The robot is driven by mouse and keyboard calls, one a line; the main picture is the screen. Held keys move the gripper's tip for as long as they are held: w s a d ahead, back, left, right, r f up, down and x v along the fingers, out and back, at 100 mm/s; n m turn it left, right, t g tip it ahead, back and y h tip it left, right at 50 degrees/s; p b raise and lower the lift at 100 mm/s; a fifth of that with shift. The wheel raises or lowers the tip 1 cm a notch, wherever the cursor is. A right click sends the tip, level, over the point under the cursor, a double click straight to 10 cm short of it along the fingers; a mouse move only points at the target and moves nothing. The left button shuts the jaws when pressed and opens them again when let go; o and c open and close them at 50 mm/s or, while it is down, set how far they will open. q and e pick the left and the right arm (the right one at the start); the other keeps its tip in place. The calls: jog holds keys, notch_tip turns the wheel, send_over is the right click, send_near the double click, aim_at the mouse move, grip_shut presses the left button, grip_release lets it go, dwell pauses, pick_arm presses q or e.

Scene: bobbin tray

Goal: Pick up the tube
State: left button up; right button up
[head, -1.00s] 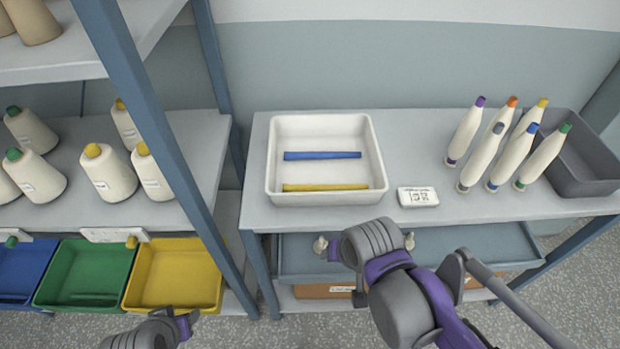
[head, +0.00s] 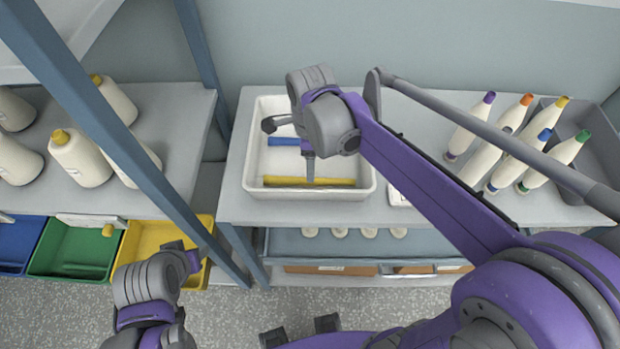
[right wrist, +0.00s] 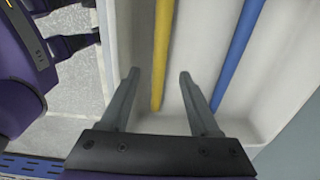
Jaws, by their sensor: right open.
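A yellow tube (head: 325,182) and a blue tube (head: 285,141) lie roughly parallel in the white tray (head: 367,186); both also show in the right wrist view, yellow (right wrist: 163,45) and blue (right wrist: 237,50). My right gripper (head: 290,148) is open and empty over the tray, partly hiding both tubes in the head view. In the right wrist view its fingers (right wrist: 159,74) are apart, with the yellow tube showing between them and the blue tube beyond the right finger. I cannot tell their height above the tubes. My left gripper (head: 190,258) is low, in front of the left shelf.
Several white cones with coloured tips (head: 507,145) stand on the bench at right, beside a grey bin (head: 590,165). A label card (head: 398,197) is right of the tray, partly hidden by my arm. A blue rack post (head: 105,125) stands left of the bench.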

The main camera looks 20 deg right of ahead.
jog(key=shift+f, duration=3.2)
grip_shut()
